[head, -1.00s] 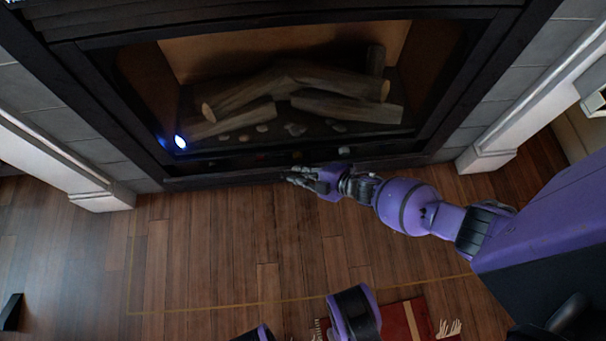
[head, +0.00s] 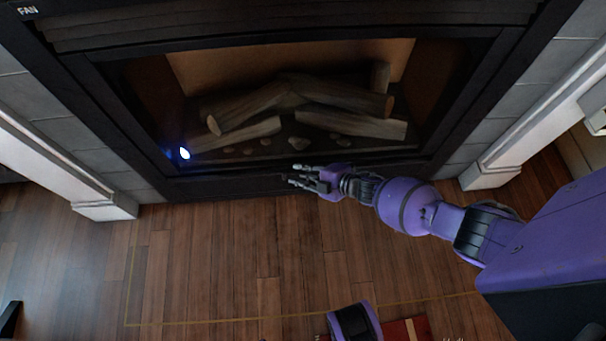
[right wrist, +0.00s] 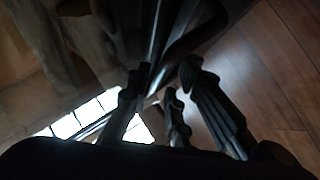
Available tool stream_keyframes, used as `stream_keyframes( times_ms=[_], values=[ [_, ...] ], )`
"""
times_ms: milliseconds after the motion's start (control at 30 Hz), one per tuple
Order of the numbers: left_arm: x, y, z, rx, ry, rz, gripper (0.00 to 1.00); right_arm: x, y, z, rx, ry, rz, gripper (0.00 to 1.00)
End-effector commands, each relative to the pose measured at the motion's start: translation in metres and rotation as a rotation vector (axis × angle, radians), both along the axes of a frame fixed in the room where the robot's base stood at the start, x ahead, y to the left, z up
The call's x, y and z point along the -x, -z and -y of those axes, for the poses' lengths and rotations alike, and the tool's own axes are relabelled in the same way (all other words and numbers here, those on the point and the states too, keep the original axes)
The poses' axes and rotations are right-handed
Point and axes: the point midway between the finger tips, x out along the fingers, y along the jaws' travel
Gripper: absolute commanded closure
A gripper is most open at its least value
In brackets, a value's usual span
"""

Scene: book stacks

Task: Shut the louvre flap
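The fireplace (head: 72,88) has a dark frame. A ribbed dark band (head: 250,30) runs above its opening, and a dark lower panel (head: 225,187) runs along its foot near the floor. I cannot tell which of these is the louvre flap, or whether it stands open. My right gripper (head: 302,175) is in front of the lower panel, right of the middle, with its fingers spread and pointing left. In the right wrist view, the fingers (right wrist: 165,105) stand apart beside dark bars, with nothing visible between them. My left gripper is not in view.
Logs (head: 290,100) lie behind the opening. A bright blue-white spot (head: 184,153) shows at its lower left. White pillars (head: 105,205) flank the fireplace. A red rug (head: 405,330) lies at the bottom. The wooden floor (head: 225,260) left of my right arm is clear.

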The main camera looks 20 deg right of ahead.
Motion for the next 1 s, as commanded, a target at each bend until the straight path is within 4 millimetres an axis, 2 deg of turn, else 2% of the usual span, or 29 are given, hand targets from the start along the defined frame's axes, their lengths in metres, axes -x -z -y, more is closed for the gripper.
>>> stream_keyframes(
  times_ms=[467, 1000],
  values=[
    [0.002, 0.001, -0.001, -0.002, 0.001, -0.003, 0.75, 0.010, 0.000, 0.005, -0.003, 0.002, -0.009, 0.72],
    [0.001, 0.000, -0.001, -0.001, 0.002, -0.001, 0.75, 0.077, -0.048, 0.057, -0.004, 0.003, -0.008, 0.72]
  ],
)
